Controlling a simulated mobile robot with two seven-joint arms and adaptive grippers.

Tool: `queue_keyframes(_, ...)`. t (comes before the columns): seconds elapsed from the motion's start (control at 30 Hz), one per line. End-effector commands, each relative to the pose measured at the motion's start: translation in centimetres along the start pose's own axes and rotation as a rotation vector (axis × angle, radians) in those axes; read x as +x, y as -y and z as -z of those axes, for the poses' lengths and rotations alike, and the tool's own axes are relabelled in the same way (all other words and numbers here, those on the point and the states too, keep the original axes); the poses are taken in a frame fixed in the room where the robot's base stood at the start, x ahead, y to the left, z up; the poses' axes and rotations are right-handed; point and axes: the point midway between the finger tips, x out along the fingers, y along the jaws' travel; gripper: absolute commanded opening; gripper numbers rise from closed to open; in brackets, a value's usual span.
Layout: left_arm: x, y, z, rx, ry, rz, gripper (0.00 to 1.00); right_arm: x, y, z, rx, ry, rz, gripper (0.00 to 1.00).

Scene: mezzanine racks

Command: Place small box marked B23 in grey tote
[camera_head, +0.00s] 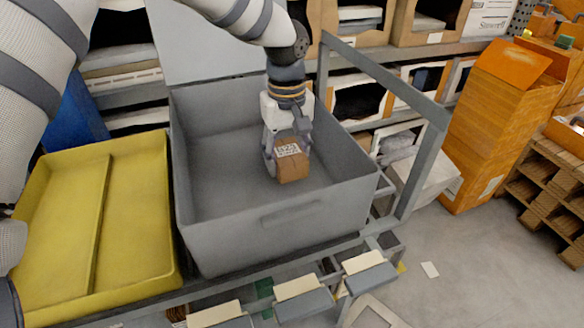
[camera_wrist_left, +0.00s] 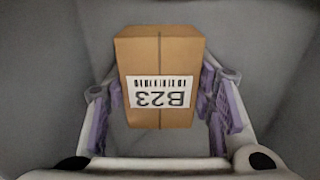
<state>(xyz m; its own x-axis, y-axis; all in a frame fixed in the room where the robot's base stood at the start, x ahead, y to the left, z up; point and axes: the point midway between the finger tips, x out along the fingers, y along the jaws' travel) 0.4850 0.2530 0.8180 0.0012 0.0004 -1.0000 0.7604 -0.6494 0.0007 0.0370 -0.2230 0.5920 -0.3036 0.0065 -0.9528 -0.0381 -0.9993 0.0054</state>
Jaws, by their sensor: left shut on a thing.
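The small brown box (camera_head: 292,170) has a white label with a barcode. In the left wrist view the label on the box (camera_wrist_left: 160,50) reads B23, upside down. My left gripper (camera_head: 287,150) points down inside the grey tote (camera_head: 290,230) and is shut on the box. In the left wrist view its purple-padded fingers (camera_wrist_left: 164,105) press the box from both sides. The tote is otherwise empty where I can see. I cannot tell whether the box touches the tote floor. My right gripper is not in view.
A yellow tote (camera_head: 140,220) stands to the left of the grey one on the same cart. A grey metal frame (camera_head: 385,75) rises at the cart's right. Racks with boxes stand behind, and a tall orange carton (camera_head: 490,125) stands at the right. The floor at front right is mostly clear.

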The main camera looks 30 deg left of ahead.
Motion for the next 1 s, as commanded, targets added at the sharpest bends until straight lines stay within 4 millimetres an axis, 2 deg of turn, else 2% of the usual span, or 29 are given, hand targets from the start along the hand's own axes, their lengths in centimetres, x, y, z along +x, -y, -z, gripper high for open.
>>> queue_keyframes(0.2, 3.6, -0.5, 0.1, 0.0, 0.001, 0.001, 0.2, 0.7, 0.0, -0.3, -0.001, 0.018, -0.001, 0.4)
queue_keyframes(0.53, 3.8, -0.5, 0.2, 0.001, -0.003, -0.001, 0.2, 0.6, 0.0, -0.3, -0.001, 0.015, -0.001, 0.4)
queue_keyframes(0.57, 3.9, -0.5, 0.2, 0.001, -0.003, -0.001, 0.52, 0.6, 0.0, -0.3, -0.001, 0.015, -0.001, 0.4)
queue_keyframes(0.63, 3.8, -0.5, 0.2, 0.001, -0.002, -0.002, 0.68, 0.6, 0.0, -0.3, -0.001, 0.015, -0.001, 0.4)
queue_keyframes(0.93, 3.8, -0.5, 0.2, 0.0, -0.002, -0.002, 0.69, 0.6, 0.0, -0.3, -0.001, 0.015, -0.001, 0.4)
queue_keyframes(1.0, 3.2, -0.5, 0.2, 0.0, -0.003, -0.003, 0.69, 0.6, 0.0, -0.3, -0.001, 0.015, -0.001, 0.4)
